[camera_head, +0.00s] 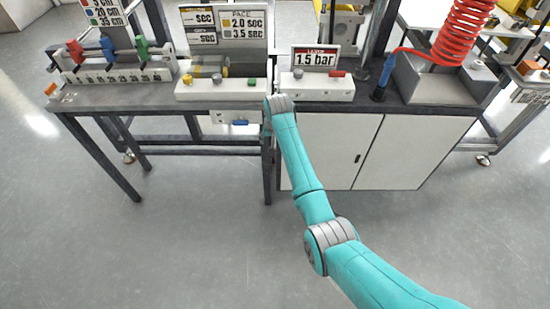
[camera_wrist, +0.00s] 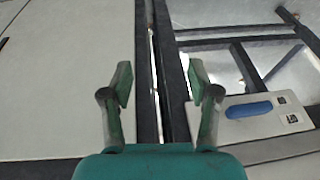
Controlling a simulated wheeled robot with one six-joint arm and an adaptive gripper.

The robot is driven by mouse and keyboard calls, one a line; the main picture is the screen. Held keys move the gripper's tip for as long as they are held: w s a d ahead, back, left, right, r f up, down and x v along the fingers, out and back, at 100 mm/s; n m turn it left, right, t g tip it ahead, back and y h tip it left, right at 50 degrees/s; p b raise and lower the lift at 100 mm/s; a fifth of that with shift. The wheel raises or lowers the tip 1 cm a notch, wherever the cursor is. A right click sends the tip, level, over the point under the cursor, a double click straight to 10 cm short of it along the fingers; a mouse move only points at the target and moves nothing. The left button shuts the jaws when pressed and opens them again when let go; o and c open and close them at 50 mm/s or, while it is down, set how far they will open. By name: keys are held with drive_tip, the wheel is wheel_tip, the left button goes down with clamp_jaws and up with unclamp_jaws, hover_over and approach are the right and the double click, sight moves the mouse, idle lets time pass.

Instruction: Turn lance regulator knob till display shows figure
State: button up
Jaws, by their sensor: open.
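The white regulator box (camera_head: 318,88) stands on the bench top in the head view, with a grey knob (camera_head: 298,73) on its left and a red part (camera_head: 337,74) on its right. A display sign (camera_head: 316,59) behind it reads 1.5 bar. My gripper (camera_wrist: 160,82) is open and empty in the wrist view. In the head view my arm's end is at the bench front edge, left of and below the box. The fingers are not clear there. The knob and box are not in the wrist view.
A second white box (camera_head: 222,89) with coloured knobs stands to the left. A white cabinet (camera_head: 327,150) is under the bench. A blue handle (camera_wrist: 249,109) on a pale panel is right of my gripper. A red coiled hose (camera_head: 462,32) hangs at right.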

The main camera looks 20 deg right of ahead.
drive_tip(key=s+f, duration=0.4)
drive_tip(key=f, duration=0.2)
drive_tip(key=shift+t, duration=0.4)
drive_tip(key=shift+s+a, duration=0.1)
drive_tip(key=s+f+t, duration=0.1)
drive_tip(key=s+f, duration=0.6)
drive_tip(key=s, duration=0.1)
drive_tip(key=s+f+n+t, duration=0.2)
drive_tip(key=s+t, duration=0.2)
drive_tip(key=s, duration=2.1)
drive_tip(key=s+r+n+t, duration=0.1)
drive_tip(key=s+r+t, duration=0.4)
drive_tip(key=s+r, duration=2)
wheel_tip(320, 180, up, 3)
drive_tip(key=shift+a+f+n, duration=0.1)
drive_tip(key=shift+a+n, duration=0.3)
